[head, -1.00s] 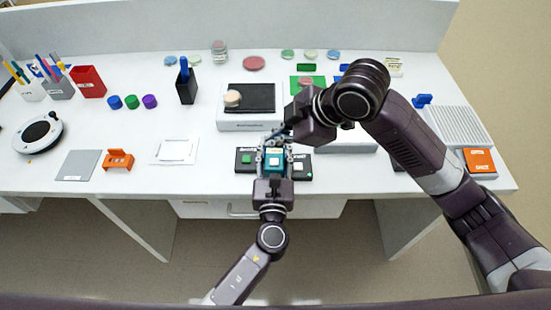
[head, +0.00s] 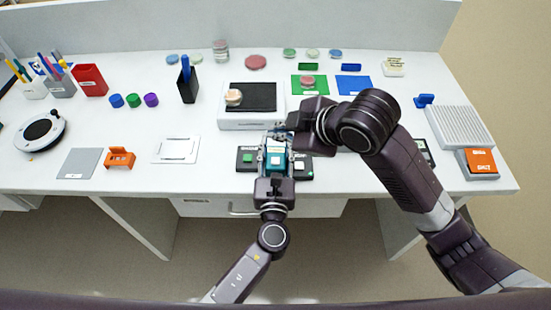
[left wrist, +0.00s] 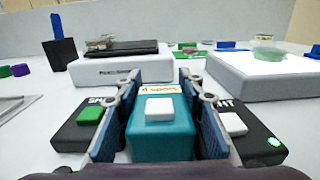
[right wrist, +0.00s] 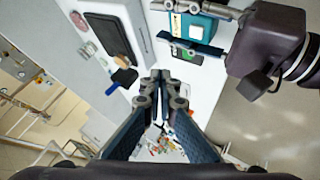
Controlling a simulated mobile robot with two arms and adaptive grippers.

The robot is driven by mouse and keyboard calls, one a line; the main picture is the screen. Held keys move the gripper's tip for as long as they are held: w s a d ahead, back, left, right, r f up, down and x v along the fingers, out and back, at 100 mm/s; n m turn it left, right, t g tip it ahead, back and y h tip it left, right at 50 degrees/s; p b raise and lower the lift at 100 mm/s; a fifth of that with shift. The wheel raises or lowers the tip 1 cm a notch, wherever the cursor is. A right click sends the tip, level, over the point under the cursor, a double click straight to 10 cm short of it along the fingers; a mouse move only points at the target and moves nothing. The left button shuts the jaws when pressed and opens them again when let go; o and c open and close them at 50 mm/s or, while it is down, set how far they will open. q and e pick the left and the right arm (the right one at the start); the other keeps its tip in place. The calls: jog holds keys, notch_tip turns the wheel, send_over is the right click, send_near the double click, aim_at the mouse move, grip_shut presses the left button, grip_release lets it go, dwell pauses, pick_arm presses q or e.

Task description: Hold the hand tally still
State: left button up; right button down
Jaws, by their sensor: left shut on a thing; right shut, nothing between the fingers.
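The hand tally is a teal box with a white button on top (head: 275,161). It stands near the front edge of the desk, between two dark button boxes. My left gripper (head: 275,147) is shut on it, one finger on each side, as the left wrist view shows of the tally (left wrist: 160,135). My right gripper (right wrist: 158,82) is shut and empty. In the head view it hangs just behind the tally, partly hidden by its own wrist. In the right wrist view the tally (right wrist: 203,22) lies at the upper right, apart from the right fingertips.
A dark box with a green button (left wrist: 88,120) and one with a white button (left wrist: 245,130) flank the tally closely. A white device with a black top (head: 250,122) stands behind. An orange holder (head: 119,158) and white plate (head: 176,150) lie left.

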aim_at(277, 162)
jog(key=shift+f, duration=3.6)
jog(key=shift+f, duration=0.15)
jog(key=shift+f, duration=0.25)
jog(key=shift+f, duration=0.45)
jog(key=shift+r, duration=0.85)
jog(key=shift+r, duration=0.1)
jog(key=shift+r, duration=2.45)
